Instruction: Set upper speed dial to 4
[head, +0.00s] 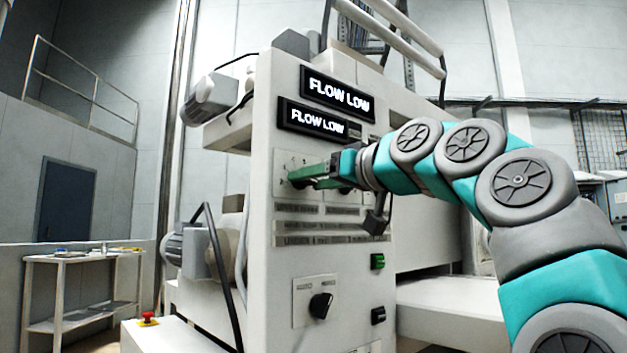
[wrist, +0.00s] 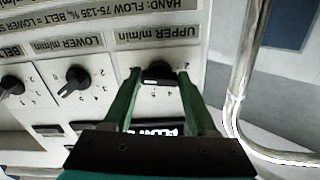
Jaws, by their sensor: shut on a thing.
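The upper speed dial (wrist: 158,72) is a black knob on a white plate under the label "UPPER m/min", which appears inverted in the wrist view. My gripper (wrist: 159,76) has its two green fingers on either side of the knob and is shut on it. Small scale numbers show around the knob, but the fingers cover part of the scale and I cannot tell which number its pointer is at. In the head view my gripper (head: 296,177) reaches the panel from the right and hides the dial.
The lower dial (wrist: 76,80) and belt dial (wrist: 12,86) sit beside it. Two displays (head: 337,93) above read "FLOW LOW". Below are a selector knob (head: 321,305), a green button (head: 377,261) and a red stop button (head: 148,318). A metal pipe (wrist: 240,90) runs near the panel edge.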

